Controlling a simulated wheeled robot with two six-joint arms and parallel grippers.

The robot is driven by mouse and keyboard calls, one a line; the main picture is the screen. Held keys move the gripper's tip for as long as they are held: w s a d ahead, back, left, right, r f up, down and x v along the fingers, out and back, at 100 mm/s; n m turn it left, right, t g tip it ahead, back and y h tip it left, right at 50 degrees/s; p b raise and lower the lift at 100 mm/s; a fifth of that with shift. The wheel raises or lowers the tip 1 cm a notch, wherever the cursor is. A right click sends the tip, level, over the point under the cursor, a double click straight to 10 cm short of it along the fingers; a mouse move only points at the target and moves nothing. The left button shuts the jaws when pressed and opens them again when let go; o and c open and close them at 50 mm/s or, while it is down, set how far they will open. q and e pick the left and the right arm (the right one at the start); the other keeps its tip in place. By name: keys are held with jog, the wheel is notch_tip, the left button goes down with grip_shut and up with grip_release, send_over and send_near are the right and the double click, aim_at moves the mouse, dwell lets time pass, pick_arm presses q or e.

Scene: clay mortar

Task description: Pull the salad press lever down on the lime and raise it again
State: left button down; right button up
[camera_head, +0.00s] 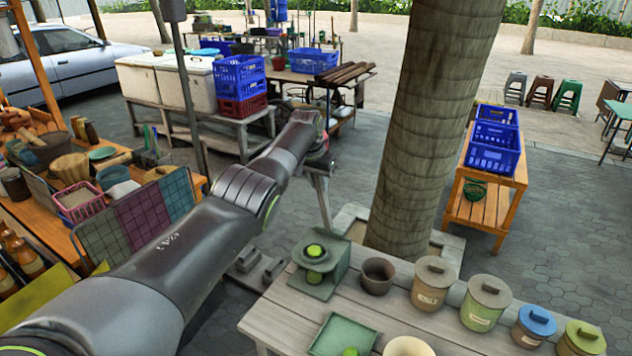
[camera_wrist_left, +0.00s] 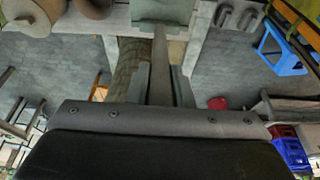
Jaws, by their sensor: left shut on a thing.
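The grey-green salad press (camera_head: 322,284) stands at the left end of the wooden table. A green lime (camera_head: 315,250) sits in it. Its lever (camera_head: 324,208) stands raised, rising behind the press. My left gripper (camera_head: 318,170) is at the lever's upper end, partly hidden by my own wrist. In the left wrist view the fingers (camera_wrist_left: 160,85) are on both sides of the grey lever (camera_wrist_left: 159,50), shut on it. The press (camera_wrist_left: 163,12) shows at the top edge there. My right gripper is in neither view.
A brown bowl (camera_head: 378,276) and several lidded jars (camera_head: 432,284) stand right of the press. A green tray (camera_head: 343,335) with a green fruit lies in front. A thick tree trunk (camera_head: 425,120) rises close behind the table.

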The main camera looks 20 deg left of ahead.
pick_arm(q)
jog(key=shift+w+r, duration=0.15)
jog(key=shift+r, duration=0.1)
jog(key=shift+r, duration=0.1)
jog(key=c, duration=1.6)
grip_release()
jog(key=shift+w, duration=0.1)
jog(key=shift+c, duration=0.2)
jog(key=o, duration=0.4)
jog(key=shift+w+f, duration=0.15)
jog(key=shift+f, duration=0.1)
jog(key=shift+c, duration=0.2)
jog(key=shift+r, duration=0.1)
